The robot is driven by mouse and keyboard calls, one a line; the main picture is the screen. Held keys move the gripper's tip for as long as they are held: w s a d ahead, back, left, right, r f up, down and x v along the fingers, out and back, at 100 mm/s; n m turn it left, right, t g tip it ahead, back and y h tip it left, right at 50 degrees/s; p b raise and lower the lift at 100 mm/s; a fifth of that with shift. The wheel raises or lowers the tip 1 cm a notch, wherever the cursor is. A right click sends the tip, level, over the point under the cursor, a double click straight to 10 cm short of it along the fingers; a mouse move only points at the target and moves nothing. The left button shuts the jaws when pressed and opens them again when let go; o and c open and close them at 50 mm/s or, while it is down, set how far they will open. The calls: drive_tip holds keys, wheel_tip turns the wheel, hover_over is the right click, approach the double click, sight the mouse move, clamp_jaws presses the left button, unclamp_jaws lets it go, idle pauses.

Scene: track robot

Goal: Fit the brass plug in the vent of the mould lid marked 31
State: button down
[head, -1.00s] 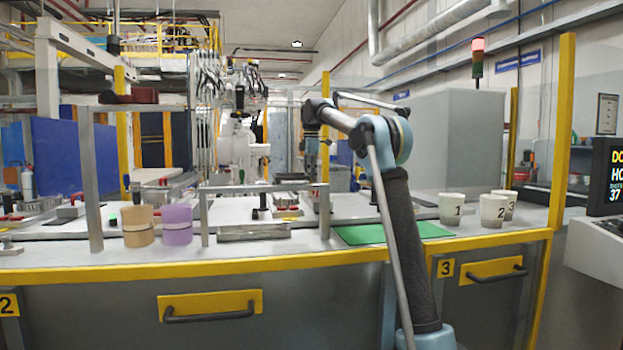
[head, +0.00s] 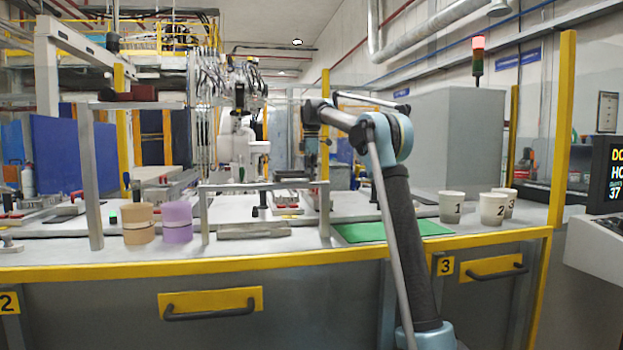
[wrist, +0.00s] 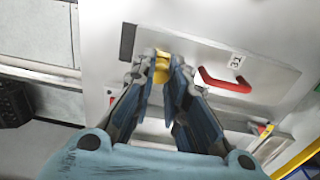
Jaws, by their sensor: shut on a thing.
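The brass plug (wrist: 161,73) is between the fingertips of my gripper (wrist: 161,60) in the wrist view. My gripper is shut on it. I cannot tell whether the plug touches the lid. The vent is not visible; the fingers and plug may cover it. In the head view my gripper is small and unclear near the yellow post.
In the head view, a low metal frame (head: 265,187) and a tall grey frame (head: 93,180) stand at the bench front. Tan (head: 139,224) and purple (head: 177,223) cylinders stand between them.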

drive_tip(key=shift+f, duration=0.2)
drive_tip(key=c, duration=1.5)
unclamp_jaws()
drive_tip(key=shift+d+r, duration=0.1)
drive_tip(key=shift+r, duration=5.85)
